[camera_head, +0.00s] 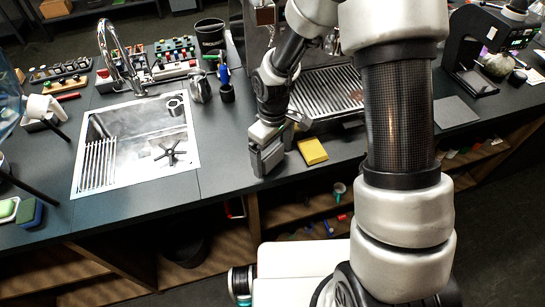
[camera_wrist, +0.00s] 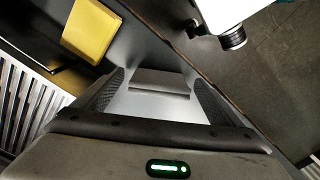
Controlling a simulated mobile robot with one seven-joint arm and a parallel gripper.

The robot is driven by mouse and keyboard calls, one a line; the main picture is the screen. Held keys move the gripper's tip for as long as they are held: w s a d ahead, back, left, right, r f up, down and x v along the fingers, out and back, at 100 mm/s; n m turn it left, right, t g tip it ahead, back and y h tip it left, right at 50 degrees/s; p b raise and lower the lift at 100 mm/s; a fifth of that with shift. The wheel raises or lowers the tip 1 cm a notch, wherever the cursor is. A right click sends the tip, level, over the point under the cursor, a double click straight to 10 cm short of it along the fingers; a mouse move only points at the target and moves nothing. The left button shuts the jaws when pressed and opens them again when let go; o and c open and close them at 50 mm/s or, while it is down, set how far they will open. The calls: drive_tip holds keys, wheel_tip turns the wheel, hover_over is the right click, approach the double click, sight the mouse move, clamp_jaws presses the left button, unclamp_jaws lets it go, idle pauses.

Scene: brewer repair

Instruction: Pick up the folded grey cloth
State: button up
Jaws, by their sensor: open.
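The folded grey cloth (camera_wrist: 160,82) lies flat on the dark counter, and the wrist view shows it between my two fingertips. My gripper (camera_wrist: 158,88) is open, with one finger to each side of the cloth in that picture. I cannot tell whether the fingers touch it. In the head view my gripper (camera_head: 266,160) points down near the counter's front edge, left of a yellow cloth (camera_head: 312,151). The grey cloth cannot be made out there, as my gripper seems to hide it.
The yellow cloth also shows in the wrist view (camera_wrist: 91,30). A slatted metal drip tray (camera_head: 328,92) stands behind it. A sink (camera_head: 128,165) is to the left, with bare counter (camera_head: 220,165) between. A metal jug (camera_head: 200,87) and a dark cup (camera_head: 227,93) stand behind my gripper.

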drive_tip(key=shift+f, duration=0.8)
drive_tip(key=c, duration=1.2)
drive_tip(key=shift+r, duration=0.15)
